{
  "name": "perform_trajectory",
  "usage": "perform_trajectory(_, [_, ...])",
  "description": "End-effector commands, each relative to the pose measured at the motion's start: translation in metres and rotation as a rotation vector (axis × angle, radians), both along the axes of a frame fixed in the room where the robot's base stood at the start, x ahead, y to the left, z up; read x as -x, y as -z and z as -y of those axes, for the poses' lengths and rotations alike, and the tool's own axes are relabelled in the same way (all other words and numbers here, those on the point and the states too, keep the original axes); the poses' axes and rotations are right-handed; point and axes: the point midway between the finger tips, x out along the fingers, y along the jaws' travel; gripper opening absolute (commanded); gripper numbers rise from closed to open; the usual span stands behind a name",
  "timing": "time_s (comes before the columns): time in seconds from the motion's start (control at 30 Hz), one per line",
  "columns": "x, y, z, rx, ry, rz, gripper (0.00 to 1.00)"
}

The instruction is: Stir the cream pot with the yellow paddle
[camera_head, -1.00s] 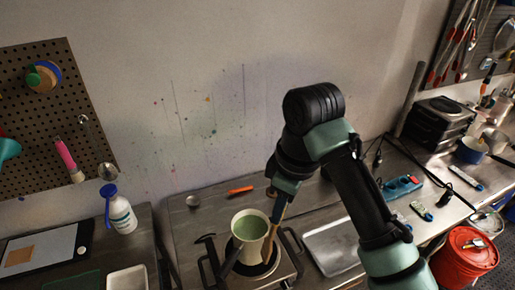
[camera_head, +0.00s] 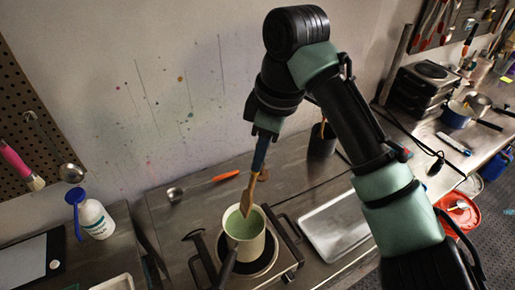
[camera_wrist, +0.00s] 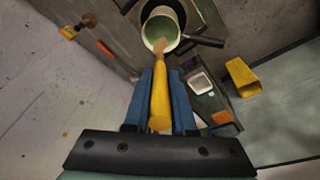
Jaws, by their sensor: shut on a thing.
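The cream pot (camera_head: 245,246), holding green liquid (camera_head: 243,222), stands on a burner (camera_head: 268,262). My gripper (camera_head: 262,150) is above and slightly behind it, shut on the yellow paddle (camera_head: 250,190). The paddle points down, a little tilted, and its wooden end overlaps the pot's mouth. In the wrist view the yellow handle (camera_wrist: 160,100) lies between the blue fingers, and the far end reaches the opening of the pot (camera_wrist: 160,14). I cannot tell how deep the tip is in the liquid.
A metal tray (camera_head: 335,225) lies right of the burner. A ladle with an orange handle (camera_head: 225,176) lies behind the pot. A dark container (camera_head: 322,142) stands at the back. A white bottle with a blue top (camera_head: 95,218) is left. The pot's dark handle (camera_head: 228,268) points forward.

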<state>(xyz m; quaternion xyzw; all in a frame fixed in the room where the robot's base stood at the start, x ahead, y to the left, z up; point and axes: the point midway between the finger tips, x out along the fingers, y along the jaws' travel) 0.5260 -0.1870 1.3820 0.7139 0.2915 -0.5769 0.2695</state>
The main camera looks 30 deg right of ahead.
Motion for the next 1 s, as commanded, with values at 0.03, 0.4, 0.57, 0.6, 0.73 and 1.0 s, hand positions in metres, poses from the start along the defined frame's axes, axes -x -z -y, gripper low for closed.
perform_trajectory(0.03, [0.002, 0.01, 0.002, 0.0, 0.002, 0.001, 0.0])
perform_trajectory(0.4, [0.002, 0.044, 0.001, 0.0, 0.0, 0.0, 0.0])
perform_trajectory(0.57, [-0.001, 0.06, -0.001, -0.002, 0.001, 0.0, 0.0])
perform_trajectory(0.6, [-0.001, 0.063, -0.001, -0.001, 0.001, 0.001, 0.0])
perform_trajectory(0.73, [-0.004, 0.076, -0.002, -0.001, 0.001, 0.001, 0.0])
perform_trajectory(1.0, [-0.007, 0.098, -0.005, 0.001, 0.0, 0.001, 0.0])
